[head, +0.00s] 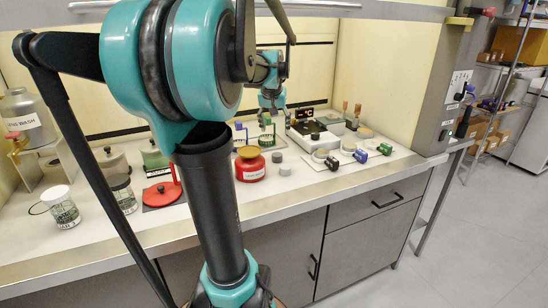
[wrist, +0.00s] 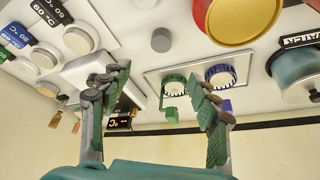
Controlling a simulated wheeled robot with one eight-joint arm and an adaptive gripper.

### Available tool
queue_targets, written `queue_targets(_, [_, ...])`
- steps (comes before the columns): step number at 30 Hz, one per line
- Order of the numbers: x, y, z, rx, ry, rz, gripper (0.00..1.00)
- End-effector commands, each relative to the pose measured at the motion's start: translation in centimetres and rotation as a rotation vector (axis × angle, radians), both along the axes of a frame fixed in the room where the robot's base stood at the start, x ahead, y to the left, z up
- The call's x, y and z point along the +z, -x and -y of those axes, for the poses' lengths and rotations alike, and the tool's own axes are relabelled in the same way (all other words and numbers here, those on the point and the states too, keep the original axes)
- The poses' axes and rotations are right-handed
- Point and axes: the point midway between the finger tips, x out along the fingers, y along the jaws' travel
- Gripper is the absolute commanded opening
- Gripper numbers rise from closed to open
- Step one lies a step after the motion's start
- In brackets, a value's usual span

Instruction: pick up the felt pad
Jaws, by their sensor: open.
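I cannot tell for sure which thing is the felt pad. A small plain grey round piece (head: 277,157) lies on the bench right of the red jar, and it also shows in the wrist view (wrist: 161,41). A second grey round piece (head: 285,170) sits just in front of it. My gripper (head: 272,105) is over the back of the bench, left of the white scale-like device. In the wrist view my gripper (wrist: 160,92) has its two fingers wide apart with nothing between them.
The red jar (head: 250,167) stands near the bench middle. The white device (head: 313,138) stands at the back right.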

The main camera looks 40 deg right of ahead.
Motion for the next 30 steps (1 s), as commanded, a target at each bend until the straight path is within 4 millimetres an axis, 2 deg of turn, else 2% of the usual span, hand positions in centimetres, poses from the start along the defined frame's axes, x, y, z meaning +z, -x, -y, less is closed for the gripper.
queue_targets(3, [-2.3, -0.6, 0.8, 0.000, 0.000, 0.000, 0.61])
queue_targets(12, [-7.5, -1.9, 2.4, 0.000, 0.000, 0.000, 0.61])
queue_targets(22, [-9.9, -2.5, 3.0, 0.000, 0.000, 0.000, 0.61])
queue_targets(30, [-13.4, -3.1, 3.7, 0.000, 0.000, 0.000, 0.61])
